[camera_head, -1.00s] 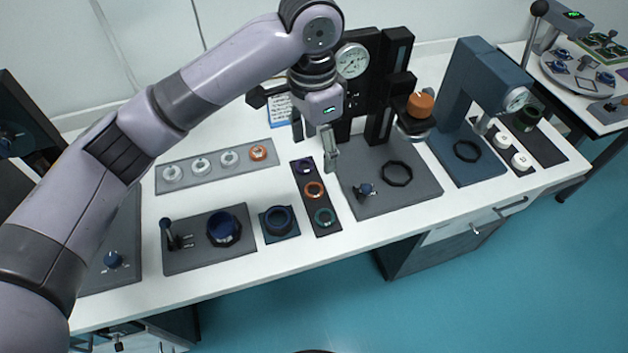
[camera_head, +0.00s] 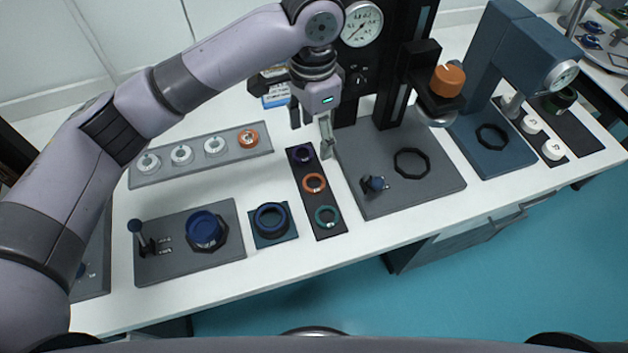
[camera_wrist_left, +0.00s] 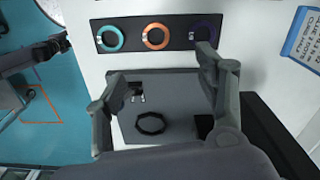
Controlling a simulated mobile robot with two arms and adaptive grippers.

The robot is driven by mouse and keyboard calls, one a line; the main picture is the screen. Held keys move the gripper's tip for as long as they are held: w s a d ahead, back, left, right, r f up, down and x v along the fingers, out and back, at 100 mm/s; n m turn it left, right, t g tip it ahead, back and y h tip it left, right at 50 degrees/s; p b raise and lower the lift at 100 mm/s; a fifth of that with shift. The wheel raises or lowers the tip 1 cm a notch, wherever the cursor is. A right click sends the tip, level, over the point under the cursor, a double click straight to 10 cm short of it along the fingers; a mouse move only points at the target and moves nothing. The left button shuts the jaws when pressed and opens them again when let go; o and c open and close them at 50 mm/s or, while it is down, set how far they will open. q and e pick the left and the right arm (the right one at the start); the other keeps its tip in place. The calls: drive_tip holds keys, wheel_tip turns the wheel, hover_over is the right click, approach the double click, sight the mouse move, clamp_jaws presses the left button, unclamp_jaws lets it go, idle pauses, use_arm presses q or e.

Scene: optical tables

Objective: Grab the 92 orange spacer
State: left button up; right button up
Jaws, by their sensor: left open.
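The orange spacer (camera_head: 314,191) is a flat ring in the middle of a narrow dark strip, between a purple ring (camera_head: 302,161) and a teal ring (camera_head: 327,224). It also shows in the left wrist view (camera_wrist_left: 156,47), with a small white label; its number is too small to read. My left gripper (camera_head: 311,140) is open and empty above the table, near the purple end of the strip. In the left wrist view the open fingers (camera_wrist_left: 160,70) stand apart, with the orange ring beyond them. A dark jointed part at that view's left edge may be my right gripper.
A grey plate with a black octagonal ring (camera_head: 411,178) and a gauge stand (camera_head: 362,24) lies right of the strip. A tray of white pieces (camera_head: 214,155) and one orange-topped piece (camera_head: 248,139) is left. A blue ring (camera_head: 271,233) sits on a small plate beside the strip.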

use_arm(q)
drive_tip(key=p, duration=0.1)
hover_over(316, 182)
drive_tip(key=f, duration=0.8)
drive_tip(key=shift+w+a+f, duration=0.25)
drive_tip(key=shift+a+f, duration=0.05)
drive_tip(key=shift+f, duration=0.1)
drive_tip(key=shift+s+f, duration=0.15)
drive_tip(key=shift+f, duration=0.4)
drive_tip(key=f+p, duration=0.1)
drive_tip(key=f, duration=0.3)
drive_tip(key=shift+d+f, duration=0.1)
drive_tip(key=shift+d, duration=0.1)
drive_tip(key=shift+c, duration=0.3)
drive_tip(key=c, duration=1.1)
